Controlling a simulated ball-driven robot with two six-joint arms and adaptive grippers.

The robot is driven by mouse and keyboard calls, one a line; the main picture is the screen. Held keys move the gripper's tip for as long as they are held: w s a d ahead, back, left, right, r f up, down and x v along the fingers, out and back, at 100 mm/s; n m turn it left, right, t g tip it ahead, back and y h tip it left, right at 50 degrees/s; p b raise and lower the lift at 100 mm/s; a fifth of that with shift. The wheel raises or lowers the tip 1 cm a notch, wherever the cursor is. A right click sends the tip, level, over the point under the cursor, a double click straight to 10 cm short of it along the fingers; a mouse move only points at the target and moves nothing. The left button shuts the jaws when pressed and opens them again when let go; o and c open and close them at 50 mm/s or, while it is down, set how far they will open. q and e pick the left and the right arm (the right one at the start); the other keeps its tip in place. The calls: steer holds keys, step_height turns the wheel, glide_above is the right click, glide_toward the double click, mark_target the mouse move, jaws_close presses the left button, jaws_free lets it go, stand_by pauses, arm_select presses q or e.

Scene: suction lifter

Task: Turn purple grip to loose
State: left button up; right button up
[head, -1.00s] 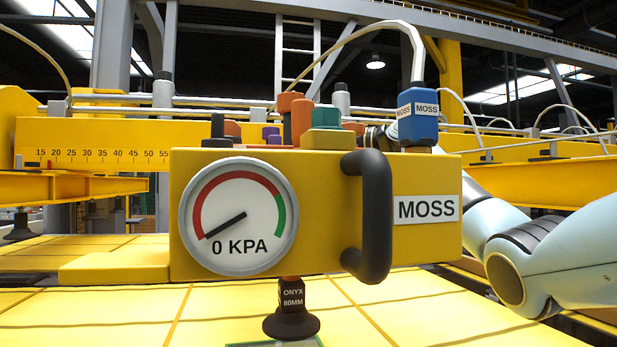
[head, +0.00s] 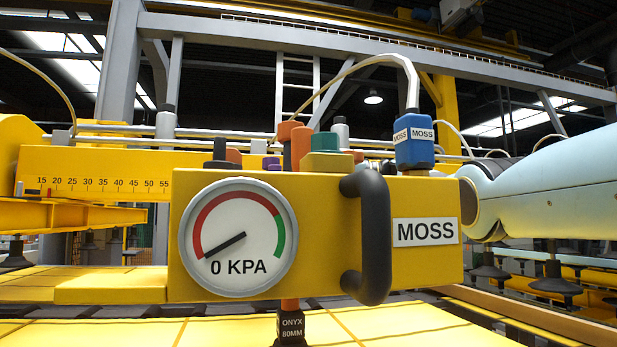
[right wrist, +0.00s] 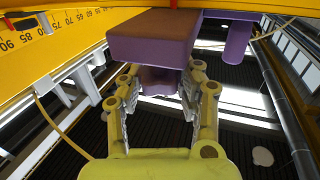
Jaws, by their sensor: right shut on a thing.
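In the right wrist view, my right gripper (right wrist: 163,88) is shut on the purple grip (right wrist: 160,80), its yellow fingers on either side of it. The grip's lower part is between the fingers, beneath a wide purple block (right wrist: 152,36). A purple cylinder (right wrist: 238,42) hangs to the right of that block. In the head view only a small purple piece (head: 271,163) shows behind the yellow MOSS box (head: 330,190), so the grip itself is mostly hidden there. My right arm enters from the right and passes behind the box. My left gripper is in neither view.
The MOSS box carries a gauge (head: 238,238) reading about 0 KPA, a black handle (head: 370,238) and a blue MOSS block (head: 413,142). An ONYX suction cup mount (head: 291,326) hangs below. Yellow panels (head: 400,320) lie underneath. A scaled yellow beam (head: 100,170) runs left.

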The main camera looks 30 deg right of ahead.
steer(key=shift+f, duration=0.15)
steer(key=o, duration=1.2)
steer(key=v, duration=1.2)
steer(key=shift+w, duration=0.1)
